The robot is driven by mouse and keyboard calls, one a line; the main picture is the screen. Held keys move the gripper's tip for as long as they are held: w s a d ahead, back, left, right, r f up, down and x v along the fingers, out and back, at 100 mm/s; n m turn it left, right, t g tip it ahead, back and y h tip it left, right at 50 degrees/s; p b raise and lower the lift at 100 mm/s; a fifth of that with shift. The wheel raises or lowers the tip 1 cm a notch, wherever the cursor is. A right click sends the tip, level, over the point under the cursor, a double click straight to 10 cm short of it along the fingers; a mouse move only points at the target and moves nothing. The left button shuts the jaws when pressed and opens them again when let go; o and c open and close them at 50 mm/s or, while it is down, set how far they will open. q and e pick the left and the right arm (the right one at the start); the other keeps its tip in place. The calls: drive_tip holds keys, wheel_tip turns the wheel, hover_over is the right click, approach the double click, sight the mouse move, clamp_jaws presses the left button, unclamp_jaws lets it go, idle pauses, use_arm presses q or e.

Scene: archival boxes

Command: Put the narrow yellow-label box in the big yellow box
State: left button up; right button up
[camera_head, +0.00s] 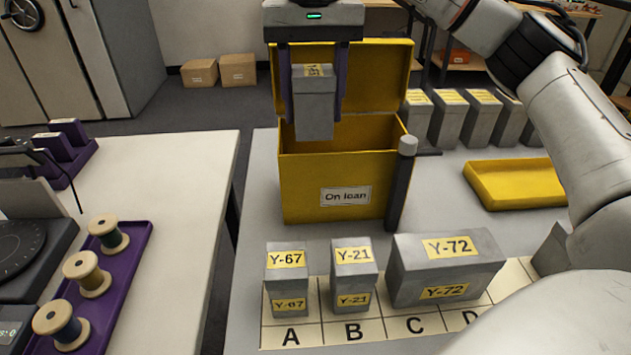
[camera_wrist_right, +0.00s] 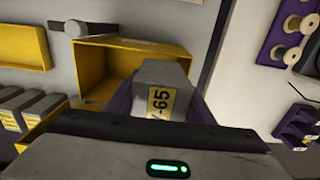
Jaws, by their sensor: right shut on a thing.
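My right gripper (camera_head: 314,108) is shut on a narrow grey box (camera_head: 314,122) with a yellow label. The box hangs upright over the open big yellow box (camera_head: 300,195), its lower end near the opening. In the wrist view the held box (camera_wrist_right: 163,76) shows a label ending in "65", and the big yellow box (camera_wrist_right: 104,62) is behind it. The big yellow box has its lid raised at the back and a label reading "On loan". Narrow boxes Y-67 (camera_head: 288,274) and Y-21 (camera_head: 353,272) stand on spaces A and B. My left gripper is not in view.
A wider box Y-72 (camera_head: 445,268) lies across C and D. A dark post with a pale top (camera_head: 402,190) stands at the yellow box's right front corner. A yellow tray (camera_head: 515,184) and several grey boxes (camera_head: 449,118) are at right. Spools sit on the left table.

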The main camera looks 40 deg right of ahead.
wheel_tip(320, 180, down, 10)
drive_tip(key=shift+f+b, duration=0.2)
drive_tip(key=shift+b, duration=0.95)
wheel_tip(320, 180, down, 4)
drive_tip(key=shift+r+b, duration=0.2)
drive_tip(key=shift+b, duration=0.1)
drive_tip(key=shift+f, duration=0.2)
drive_tip(key=shift+r, duration=0.1)
drive_tip(key=shift+f, duration=0.6)
drive_tip(key=o, duration=1)
drive_tip(key=shift+c, duration=0.2)
